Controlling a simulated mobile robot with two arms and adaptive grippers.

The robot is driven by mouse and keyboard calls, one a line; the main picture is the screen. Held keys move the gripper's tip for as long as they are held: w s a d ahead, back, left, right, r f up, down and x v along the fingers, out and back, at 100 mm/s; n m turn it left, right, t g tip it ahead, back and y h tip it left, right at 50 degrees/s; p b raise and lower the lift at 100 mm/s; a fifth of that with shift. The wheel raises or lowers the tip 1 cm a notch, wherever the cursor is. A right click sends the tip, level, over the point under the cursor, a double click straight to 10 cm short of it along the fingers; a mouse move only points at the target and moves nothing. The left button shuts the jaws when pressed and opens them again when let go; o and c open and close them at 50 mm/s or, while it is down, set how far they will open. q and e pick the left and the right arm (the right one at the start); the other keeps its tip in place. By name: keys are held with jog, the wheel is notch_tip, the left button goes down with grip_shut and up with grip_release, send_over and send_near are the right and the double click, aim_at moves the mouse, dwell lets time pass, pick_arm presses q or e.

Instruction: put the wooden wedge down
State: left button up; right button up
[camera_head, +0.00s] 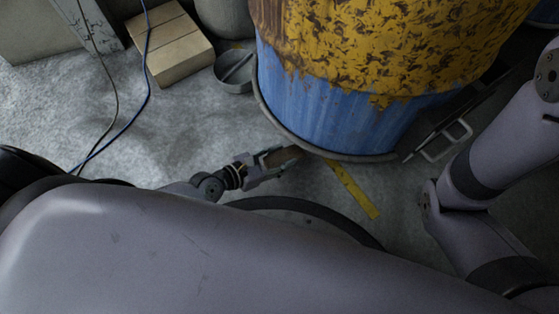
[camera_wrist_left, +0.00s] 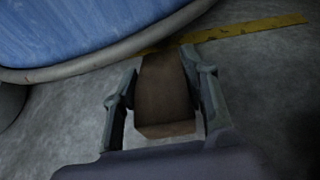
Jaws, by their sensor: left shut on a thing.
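The wooden wedge (camera_head: 282,156) is a small brown block, held low by the floor beside the base of the barrel oven. My left gripper (camera_head: 272,164) is shut on it. In the left wrist view the wedge (camera_wrist_left: 165,92) sits between the two fingers of the gripper (camera_wrist_left: 165,100), its far end pointing at the barrel's rim. I cannot tell whether the wedge touches the floor or the rim. My right gripper is not in view; only part of my right arm shows at the right of the head view.
The blue and yellow rusty barrel (camera_head: 340,110) stands close ahead, with a grey bottom rim (camera_wrist_left: 100,68). A yellow strip (camera_head: 352,188) lies on the floor to the right. A grey bowl (camera_head: 236,72), a cardboard box (camera_head: 170,42) and cables (camera_head: 132,118) are at the left. Grey floor between is clear.

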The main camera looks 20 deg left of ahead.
aim_at(280, 163)
pick_arm(q)
jog(key=shift+f+b, duration=1.75)
jog(key=shift+f, duration=0.1)
jog(key=shift+r, duration=0.1)
jog(key=o, duration=1.2)
